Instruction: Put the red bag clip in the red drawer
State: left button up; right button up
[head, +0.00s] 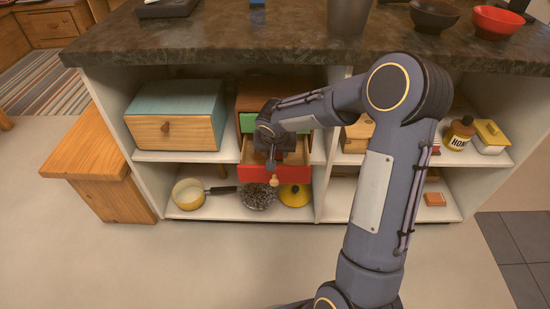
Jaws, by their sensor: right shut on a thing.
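The red drawer (296,172) is the lowest of a small stacked drawer unit inside the open shelf, and it stands pulled out with its wooden inside partly showing. My right gripper (271,168) points down at the front of this drawer. It is shut on the drawer's tan pull (274,182), whose end shows just below the fingertips. My right forearm and gripper hide part of the drawer and the unit. I cannot make out the red bag clip. My left gripper is not in view.
A green drawer (247,122) sits above the red one. A teal-topped wooden box (175,115) stands to the left. A yellow pan (188,194), a bowl of dark bits (257,196) and a yellow lid (294,195) lie below. A red bowl (497,22) stands on the dark countertop (200,42).

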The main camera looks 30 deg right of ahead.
jog(key=shift+f, duration=0.95)
jog(key=shift+f+b, duration=0.2)
jog(key=shift+b, duration=0.2)
jog(key=o, duration=0.9)
jog(key=shift+r, duration=0.1)
jog(key=shift+o, duration=0.2)
